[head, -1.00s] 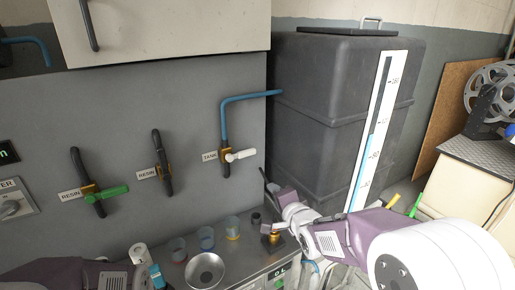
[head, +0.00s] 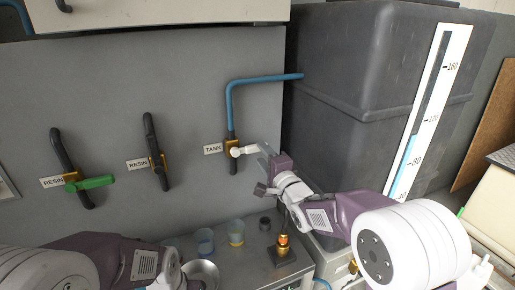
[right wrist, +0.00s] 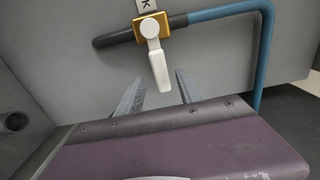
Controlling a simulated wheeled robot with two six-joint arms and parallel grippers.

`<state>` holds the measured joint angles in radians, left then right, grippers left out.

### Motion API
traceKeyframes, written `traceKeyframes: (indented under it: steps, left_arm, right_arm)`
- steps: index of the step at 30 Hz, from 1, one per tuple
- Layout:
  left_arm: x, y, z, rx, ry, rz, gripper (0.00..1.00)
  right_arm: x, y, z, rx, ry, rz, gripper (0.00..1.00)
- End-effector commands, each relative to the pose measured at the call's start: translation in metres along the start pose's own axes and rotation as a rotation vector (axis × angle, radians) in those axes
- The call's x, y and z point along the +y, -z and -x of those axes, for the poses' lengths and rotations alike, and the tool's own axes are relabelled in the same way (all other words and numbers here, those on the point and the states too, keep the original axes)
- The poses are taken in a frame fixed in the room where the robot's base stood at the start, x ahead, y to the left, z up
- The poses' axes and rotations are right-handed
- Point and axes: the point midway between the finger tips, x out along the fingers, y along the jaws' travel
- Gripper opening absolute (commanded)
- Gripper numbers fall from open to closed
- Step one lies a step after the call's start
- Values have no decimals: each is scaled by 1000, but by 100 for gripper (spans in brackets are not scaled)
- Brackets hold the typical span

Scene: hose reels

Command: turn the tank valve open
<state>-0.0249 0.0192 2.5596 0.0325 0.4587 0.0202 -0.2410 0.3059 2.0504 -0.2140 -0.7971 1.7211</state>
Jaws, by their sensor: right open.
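The tank valve (head: 232,158) is a brass body with a white lever handle, on the grey wall panel beside a "TANK" label (head: 213,148). A blue pipe (head: 229,108) rises from it. The handle points right in the head view. My right gripper (head: 263,165) is open just right of the valve. In the right wrist view, the white handle (right wrist: 158,66) reaches down between the two spread fingertips (right wrist: 160,78). I cannot tell whether a finger touches it. My left arm is at the lower left, and its gripper is outside the picture.
Two resin valves are further left, one with a green handle (head: 90,183). A large dark tank (head: 345,90) with a level gauge (head: 431,110) stands right. Cups (head: 236,232) and a brass fitting (head: 283,249) stand on the bench below.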

Motion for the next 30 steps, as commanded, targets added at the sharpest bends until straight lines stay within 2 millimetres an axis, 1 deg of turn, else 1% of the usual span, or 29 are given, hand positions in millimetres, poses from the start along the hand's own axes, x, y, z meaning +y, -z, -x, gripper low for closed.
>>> traceKeyframes:
  steps: [1, 3, 7, 11, 17, 20, 21, 22, 30]
  left_arm:
    - [0, 0, 3, 0, 0, 0, 36]
    - [0, 0, 5, 0, 0, 0, 36]
    - [0, 0, 6, 0, 0, 0, 36]
    - [0, 0, 7, 0, 0, 0, 36]
    - [0, 0, 7, 0, 0, 0, 36]
    - [0, 0, 6, 0, 0, 0, 36]
    - [0, 0, 6, 0, 0, 0, 36]
    - [0, 0, 6, 0, 0, 0, 36]
    - [0, 0, 6, 0, 0, 0, 36]
  right_arm:
    - [-1, 0, -11, -1, 0, 0, 44]
    - [-1, 0, -24, 0, -1, -1, 44]
    - [-1, 0, -42, 0, -1, 0, 44]
    - [0, 0, -49, 0, 1, 0, 44]
    - [0, 0, -49, 0, 0, 0, 44]
    - [0, 0, -49, 0, 0, 0, 19]
    - [0, 0, -49, 1, 0, -1, 7]
    - [0, 0, -49, 1, 0, -1, 0]
    - [0, 0, -49, 1, 0, -1, 0]
